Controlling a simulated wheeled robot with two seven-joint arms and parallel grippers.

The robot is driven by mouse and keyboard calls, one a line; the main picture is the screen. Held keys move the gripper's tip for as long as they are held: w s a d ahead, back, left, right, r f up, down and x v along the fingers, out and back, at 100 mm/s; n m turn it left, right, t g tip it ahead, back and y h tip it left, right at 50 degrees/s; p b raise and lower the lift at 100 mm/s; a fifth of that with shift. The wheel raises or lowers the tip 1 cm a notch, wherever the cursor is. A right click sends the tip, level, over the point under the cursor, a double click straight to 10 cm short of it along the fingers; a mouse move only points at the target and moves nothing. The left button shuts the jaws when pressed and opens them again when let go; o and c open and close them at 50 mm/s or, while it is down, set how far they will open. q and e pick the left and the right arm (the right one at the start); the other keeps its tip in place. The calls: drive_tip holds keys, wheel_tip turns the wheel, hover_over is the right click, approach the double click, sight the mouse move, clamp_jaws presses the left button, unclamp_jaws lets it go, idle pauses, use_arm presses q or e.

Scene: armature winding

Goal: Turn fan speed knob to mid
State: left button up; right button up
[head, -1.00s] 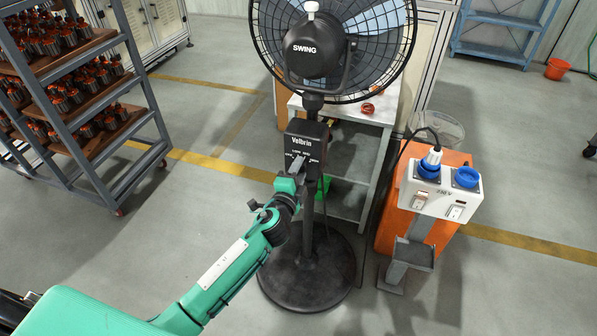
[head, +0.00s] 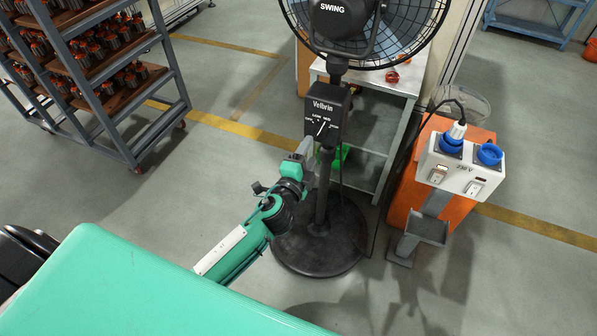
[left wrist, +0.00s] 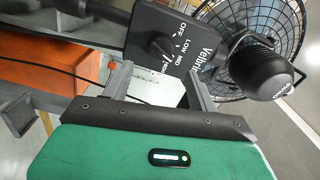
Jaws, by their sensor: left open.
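The black fan control box (head: 327,115), marked Velbrin, is on the stand of the pedestal fan. Its dark speed knob (head: 322,128) has a white mark leaning up and right, toward the MID label. The left wrist view also shows the knob (left wrist: 160,47), with OFF, LOW and MID labels beside it. My left gripper (head: 307,149) is open and empty, just below and left of the box, apart from the knob. In the left wrist view its two fingers (left wrist: 156,70) stand apart, with the knob beyond them. My right gripper is not in view.
The fan's round base (head: 320,240) stands on the floor. An orange cabinet with a white socket panel (head: 462,165) is to the right. A shelf rack (head: 120,95) with small motor parts is at the left. A white table (head: 380,83) is behind the fan.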

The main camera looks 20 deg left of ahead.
use_arm(q)
drive_tip(key=s, duration=0.6)
drive_tip(key=shift+s+b, duration=0.35)
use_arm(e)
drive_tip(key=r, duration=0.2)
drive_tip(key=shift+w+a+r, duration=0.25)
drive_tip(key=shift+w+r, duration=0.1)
use_arm(q)
drive_tip(key=shift+a, duration=0.1)
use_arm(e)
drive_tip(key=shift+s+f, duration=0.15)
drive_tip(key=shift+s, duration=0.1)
